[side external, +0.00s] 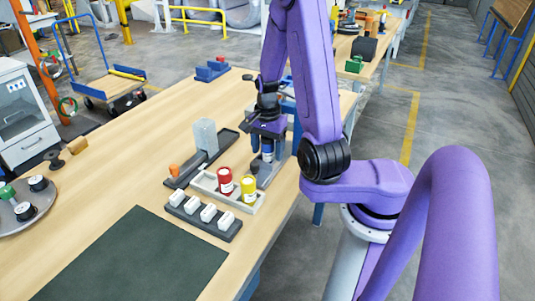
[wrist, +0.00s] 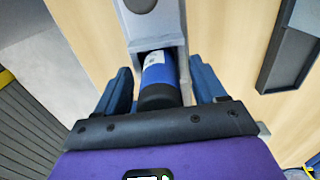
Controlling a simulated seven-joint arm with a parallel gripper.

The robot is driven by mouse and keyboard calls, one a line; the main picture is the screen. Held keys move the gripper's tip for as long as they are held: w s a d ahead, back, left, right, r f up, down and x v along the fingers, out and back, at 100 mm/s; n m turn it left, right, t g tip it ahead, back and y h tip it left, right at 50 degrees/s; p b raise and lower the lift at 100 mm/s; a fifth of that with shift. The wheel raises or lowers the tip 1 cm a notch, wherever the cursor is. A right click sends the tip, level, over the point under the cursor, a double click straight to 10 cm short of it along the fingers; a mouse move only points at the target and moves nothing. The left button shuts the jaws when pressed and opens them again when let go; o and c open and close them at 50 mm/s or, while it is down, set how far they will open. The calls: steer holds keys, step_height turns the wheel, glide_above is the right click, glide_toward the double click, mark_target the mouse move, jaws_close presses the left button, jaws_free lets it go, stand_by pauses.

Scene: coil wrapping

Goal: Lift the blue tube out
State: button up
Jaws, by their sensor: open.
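The blue tube (wrist: 158,74) has a dark end and a white label patch. It sits in a slot of a grey holder (wrist: 150,28), with grey walls close around it. In the side external view the tube (side external: 267,152) shows just below my gripper (side external: 266,141), partly hidden by it. In the wrist view my gripper (wrist: 161,78) is open. Its two blue fingers stand on either side of the tube, with a visible gap at each side.
A tray with a red can (side external: 225,181) and a yellow can (side external: 248,190) stands close by. In front is a dark rack with several white blocks (side external: 208,213). Behind is a dark tray with a grey block (side external: 205,137). A dark green mat (side external: 135,262) lies bare.

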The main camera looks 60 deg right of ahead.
steer(key=c, duration=1.2)
steer(key=shift+o, duration=0.2)
steer(key=shift+r, duration=0.1)
steer(key=shift+r, duration=0.85)
steer(key=s+a+r, duration=0.2)
steer(key=s+r, duration=0.3)
steer(key=s, duration=0.1)
steer(key=s+a+r, duration=0.2)
steer(key=s+r, duration=0.4)
steer(key=s, duration=0.1)
steer(key=shift+a, duration=0.25)
steer(key=shift+s, duration=0.15)
